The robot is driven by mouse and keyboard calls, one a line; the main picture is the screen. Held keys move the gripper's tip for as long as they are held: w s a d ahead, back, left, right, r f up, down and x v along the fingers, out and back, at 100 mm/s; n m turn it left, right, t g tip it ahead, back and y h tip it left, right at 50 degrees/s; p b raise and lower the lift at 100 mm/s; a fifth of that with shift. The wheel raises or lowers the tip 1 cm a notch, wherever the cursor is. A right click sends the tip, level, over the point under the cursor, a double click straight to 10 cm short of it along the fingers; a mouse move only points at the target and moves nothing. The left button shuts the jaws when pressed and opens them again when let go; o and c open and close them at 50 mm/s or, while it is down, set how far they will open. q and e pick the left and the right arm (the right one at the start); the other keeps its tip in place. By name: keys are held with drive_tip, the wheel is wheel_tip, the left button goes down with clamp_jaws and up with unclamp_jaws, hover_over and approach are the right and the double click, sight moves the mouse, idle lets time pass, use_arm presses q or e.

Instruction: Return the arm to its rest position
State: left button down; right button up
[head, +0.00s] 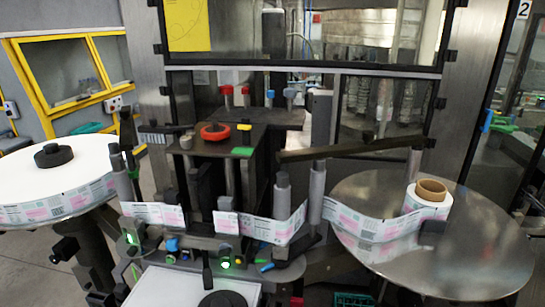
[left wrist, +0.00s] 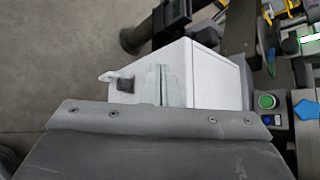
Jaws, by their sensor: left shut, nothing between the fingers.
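My left gripper (left wrist: 164,82) shows in the left wrist view, its pale fingers together with nothing between them. They appear in front of a white box (left wrist: 215,72); the distance to the box is hard to judge. The wide grey plate with screws below them looks like part of my own wrist. Neither gripper can be made out in the head view, and my right arm is not in view.
The labelling machine (head: 240,135) fills the middle. A label reel (head: 60,180) is at the left, and a steel turntable (head: 470,240) with a small roll (head: 428,200) at the right. The wrist view shows green and blue buttons (left wrist: 267,110) and open floor (left wrist: 60,50).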

use_arm(q)
drive_tip(key=s+d+r+n+g+h, duration=0.2)
drive_tip(key=s+d+n+h, duration=0.25)
drive_tip(key=s+n, duration=0.5)
drive_tip(key=s+d+r+n+g+h, duration=0.1)
drive_tip(key=s+d+r+n+h, duration=0.15)
drive_tip(key=s+d+n, duration=0.45)
drive_tip(key=s+a+f+g+b, duration=0.1)
drive_tip(key=a+f+b, duration=0.15)
drive_tip(key=f, duration=1.25)
drive_tip(key=s+a+f+b, duration=0.1)
drive_tip(key=s+f+b, duration=0.15)
drive_tip(key=f, duration=1.25)
drive_tip(key=s+f+b, duration=0.2)
drive_tip(key=s+f, duration=0.5)
drive_tip(key=f, duration=0.4)
drive_tip(key=s+d+f+g+h+b, duration=0.1)
drive_tip(key=s+f+b, duration=0.2)
drive_tip(key=s+f, duration=0.4)
wheel_tip(320, 180, down, 4)
drive_tip(key=shift+s+d+f+g+b, duration=0.15)
drive_tip(key=shift+s+d+g+b, duration=0.1)
drive_tip(key=shift+s+g+b, duration=0.05)
drive_tip(key=c, duration=2.2)
unclamp_jaws()
drive_tip(key=shift+n, duration=0.25)
